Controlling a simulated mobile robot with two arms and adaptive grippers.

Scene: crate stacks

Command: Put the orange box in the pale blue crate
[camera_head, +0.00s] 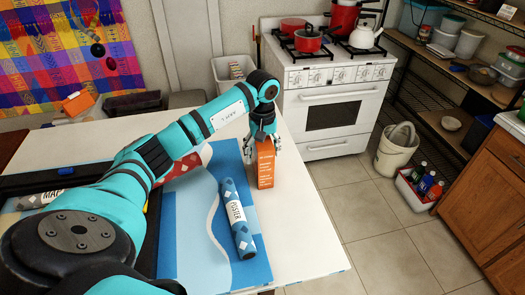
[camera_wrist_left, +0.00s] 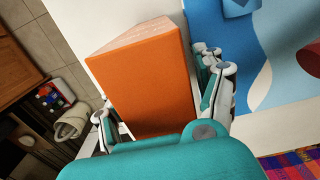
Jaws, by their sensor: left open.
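The orange box (camera_head: 265,168) stands upright on the white table near its right edge. My left gripper (camera_head: 261,146) is directly above it, pointing down, with fingers at the sides of its top. In the left wrist view the orange box (camera_wrist_left: 150,85) fills the space between the open fingers of my left gripper (camera_wrist_left: 160,92). The right finger shows a small gap to the box; contact on the left side cannot be told. I cannot clearly identify a pale blue crate. My right gripper is not in view.
A blue-patterned rolled tube (camera_head: 238,220) lies on a blue-and-white mat (camera_head: 190,235) left of the box. A dark tray (camera_head: 60,180) is at the left. Beyond the table are a white stove (camera_head: 330,105), a bin (camera_head: 398,150) and a white floor crate (camera_head: 412,196) with bottles.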

